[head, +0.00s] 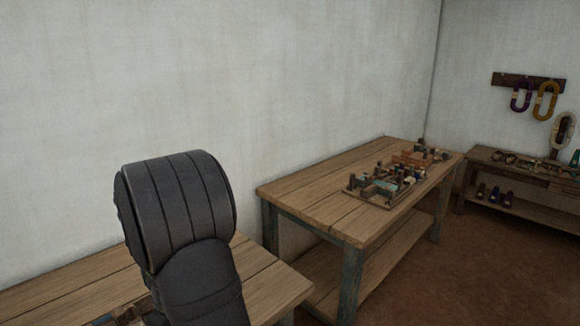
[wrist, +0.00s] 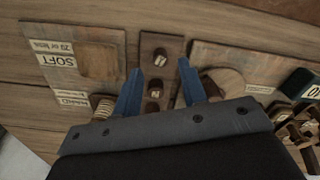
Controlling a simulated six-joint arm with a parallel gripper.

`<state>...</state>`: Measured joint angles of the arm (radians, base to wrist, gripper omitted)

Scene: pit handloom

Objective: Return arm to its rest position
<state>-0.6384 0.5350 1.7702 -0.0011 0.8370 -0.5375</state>
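My gripper (wrist: 160,68) shows in the wrist view as two blue fingers standing apart, with nothing held between them. They are above a narrow wooden strip (wrist: 163,45) with several round dark pegs, one of them between the fingertips. Whether the fingers touch the strip cannot be told. In the head view a dark link of my arm rises over the near wooden table (head: 270,288), and the gripper is out of sight there.
A second table (head: 310,195) with a cluttered board stands further back, and a shelf bench (head: 520,165) at right.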

